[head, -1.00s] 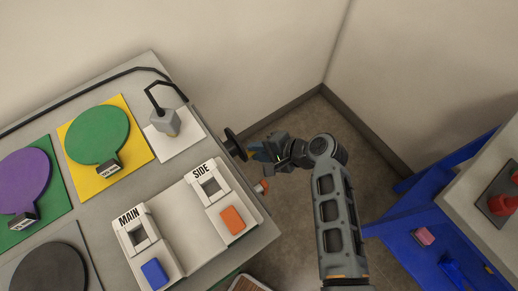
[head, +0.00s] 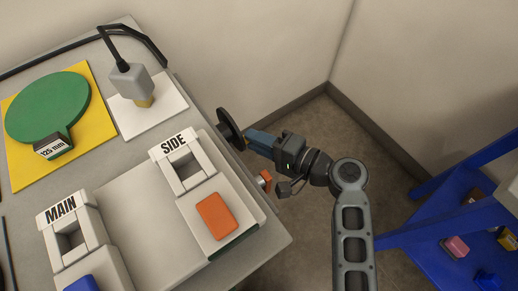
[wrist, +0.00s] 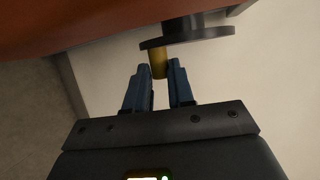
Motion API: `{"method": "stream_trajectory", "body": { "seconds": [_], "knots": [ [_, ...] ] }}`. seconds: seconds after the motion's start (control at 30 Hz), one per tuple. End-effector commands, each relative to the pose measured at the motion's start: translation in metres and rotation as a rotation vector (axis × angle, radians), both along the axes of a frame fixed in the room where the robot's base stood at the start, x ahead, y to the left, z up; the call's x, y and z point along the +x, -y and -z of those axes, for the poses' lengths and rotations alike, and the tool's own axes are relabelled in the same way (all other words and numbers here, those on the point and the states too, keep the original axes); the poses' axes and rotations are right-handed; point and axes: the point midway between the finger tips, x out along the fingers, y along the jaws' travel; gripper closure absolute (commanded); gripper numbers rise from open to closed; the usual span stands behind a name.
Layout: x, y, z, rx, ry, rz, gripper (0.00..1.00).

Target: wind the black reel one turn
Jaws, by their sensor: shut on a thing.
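The black reel (head: 230,128) is a dark disc on the right side of the grey cart (head: 190,95). In the wrist view the reel (wrist: 190,37) shows nearly edge-on at the top, with a short brass-coloured handle (wrist: 158,62) sticking out from its face. My gripper (head: 249,139) reaches in from the right, and its blue fingers point left at the reel. In the wrist view my gripper (wrist: 160,72) has its fingertips on both sides of the handle's end, shut on it. The fingertips partly hide the handle in the head view.
An orange-tipped knob (head: 264,181) sticks out of the cart's side just below my gripper. On the cart top are the SIDE block (head: 185,165), an orange pad (head: 216,216) and the MAIN block (head: 72,235). A blue shelf frame (head: 425,233) stands at right. Open floor lies between.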

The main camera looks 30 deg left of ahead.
Motion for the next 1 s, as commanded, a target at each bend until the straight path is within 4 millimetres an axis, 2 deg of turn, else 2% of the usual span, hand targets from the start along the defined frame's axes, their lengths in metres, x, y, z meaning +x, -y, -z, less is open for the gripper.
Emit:
{"method": "stream_trajectory", "body": {
  "seconds": [0.03, 1.0],
  "knots": [
    [0.0, 0.0, 0.013, 0.025, 0.01, 0.002, 1.0],
    [0.008, -0.018, 0.036, 0.509, 0.211, 0.0, 1.0]
  ]
}}
